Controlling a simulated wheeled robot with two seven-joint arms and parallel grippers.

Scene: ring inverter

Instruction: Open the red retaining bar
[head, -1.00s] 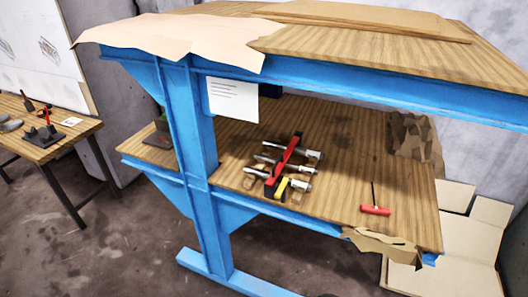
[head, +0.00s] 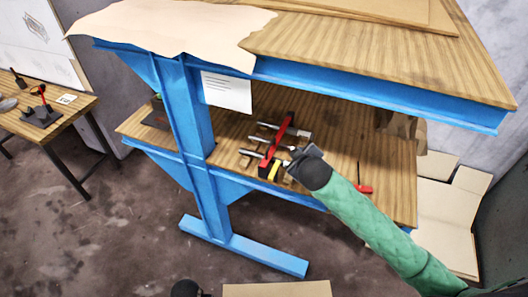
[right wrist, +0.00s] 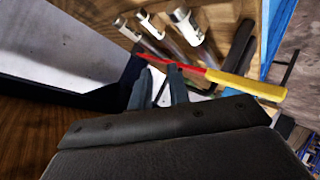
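The red retaining bar (head: 282,135) lies across several silver-and-white cylinders on the wooden shelf. Its yellow end (head: 272,171) points toward the shelf's front edge. In the right wrist view the red bar (right wrist: 196,69) crosses just beyond my fingertips, with its yellow end (right wrist: 248,86) to the right. My right gripper (head: 300,156) is beside the bar's near part. In the right wrist view its two fingers (right wrist: 158,76) look apart, with nothing clearly held between them. I cannot tell whether they touch the bar.
A blue upright (head: 195,120) stands left of the rack. The wooden upper deck (head: 370,45) overhangs the shelf. A red-handled tool (head: 364,188) lies right of my arm, partly hidden. A side table (head: 65,120) stands at the left.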

